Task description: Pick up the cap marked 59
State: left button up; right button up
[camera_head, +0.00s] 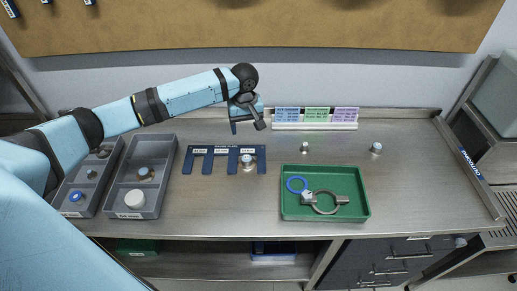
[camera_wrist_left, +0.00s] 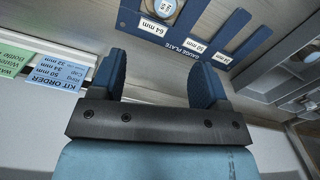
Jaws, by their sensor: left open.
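A round silver cap with a pale marked top (camera_head: 247,160) sits at the widest slot of the blue gauge plate (camera_head: 222,150). It also shows at the top of the left wrist view (camera_wrist_left: 160,8), next to the 64 mm label; its number is too small to read surely. A large white-topped cap (camera_head: 135,198) lies in the right grey bin; its marking is not readable. My left gripper (camera_head: 248,122) is open and empty, above the back of the bench behind the gauge plate. In the left wrist view its two blue fingers (camera_wrist_left: 160,80) stand apart with nothing between them.
Grey bins (camera_head: 157,207) with several parts stand at the left. A green tray (camera_head: 286,208) holds a blue ring and a metal clamp. Two small fittings (camera_head: 305,147) (camera_head: 376,148) stand behind it. A kit-order card rack (camera_head: 315,125) is at the back. The bench's right side is clear.

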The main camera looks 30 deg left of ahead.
pick_arm(q)
send_over(246, 158)
jog(key=f, duration=0.7)
jog(key=shift+w+a, duration=0.3)
jog(key=shift+w, duration=0.1)
jog(key=shift+s+d+f+p, duration=0.15)
jog(key=shift+f+p, duration=0.15)
jog(key=shift+f, duration=1.2)
jog(key=shift+s+d+f+p, duration=0.15)
jog(key=shift+f+p, duration=0.1)
jog(key=shift+f, duration=1.2)
pick_arm(e)
jog(key=shift+s+a+r, duration=0.1)
jog(key=shift+s+r, duration=0.1)
jog(key=shift+s, duration=0.45)
jog(key=shift+s+r, duration=0.2)
jog(key=shift+s, duration=0.4)
pick_arm(q)
jog(key=shift+c, duration=0.5)
jog(key=c, duration=1)
pick_arm(e)
jog(key=shift+f, duration=0.15)
